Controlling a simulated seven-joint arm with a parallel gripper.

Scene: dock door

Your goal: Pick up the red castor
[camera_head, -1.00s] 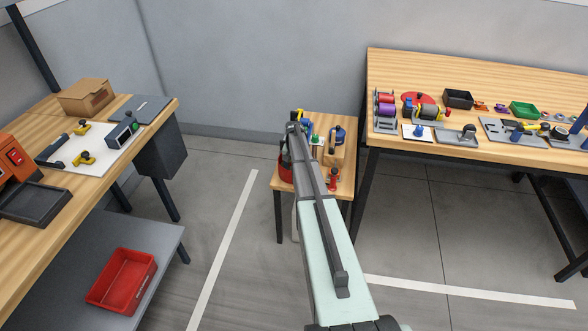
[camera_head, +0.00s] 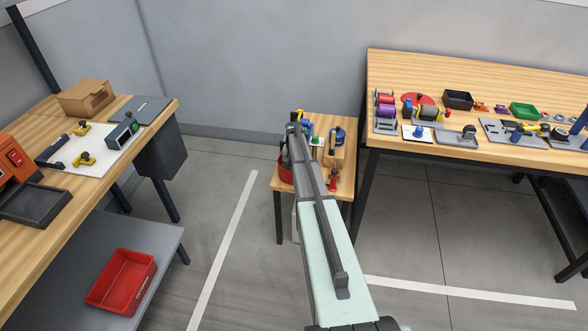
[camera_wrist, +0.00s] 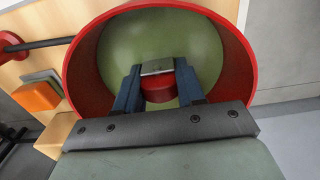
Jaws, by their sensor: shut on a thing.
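The red castor (camera_wrist: 159,89) shows in the wrist view as a red wheel with a grey metal plate on top. It is between the blue fingers of my gripper (camera_wrist: 157,72), which is shut on it. The fingers reach inside a round red container (camera_wrist: 86,78) with a green inside, and the castor is still within its rim. Whether the castor touches the container's floor I cannot tell. In the head view the red container (camera_head: 285,173) shows only partly beside my arm on the small wooden table (camera_head: 345,187); the castor and fingertips are hidden there.
In the head view, a red piece (camera_head: 334,183) and a blue-topped item (camera_head: 338,135) share the small table. A larger bench (camera_head: 480,75) stands close right.

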